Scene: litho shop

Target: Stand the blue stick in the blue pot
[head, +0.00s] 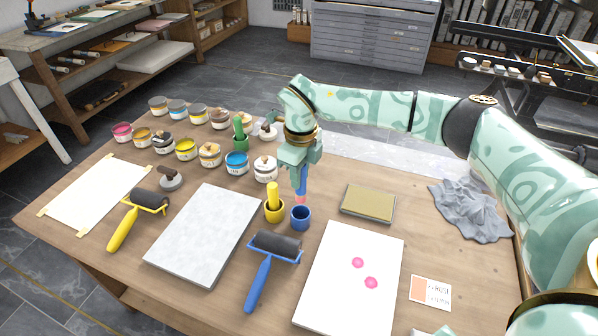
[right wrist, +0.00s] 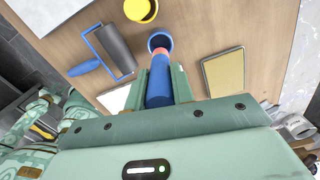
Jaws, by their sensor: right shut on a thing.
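My right gripper (head: 300,165) is shut on the blue stick (head: 302,182), which points down with its pink tip lowest. The stick also shows between the jaws in the right wrist view (right wrist: 159,86). The blue pot (head: 300,219) stands on the table just below the tip. In the right wrist view the pot (right wrist: 160,38) lies right by the tip, which overlaps its near rim. In the head view the tip appears just above the pot's rim, not inside it. My left gripper is in neither view.
A yellow pot with a yellow stick (head: 273,205) stands close left of the blue pot. A blue-handled roller (head: 262,270) lies in front. A white sheet with pink spots (head: 350,280) and an olive block (head: 368,202) are at right. Several paint tins stand behind left.

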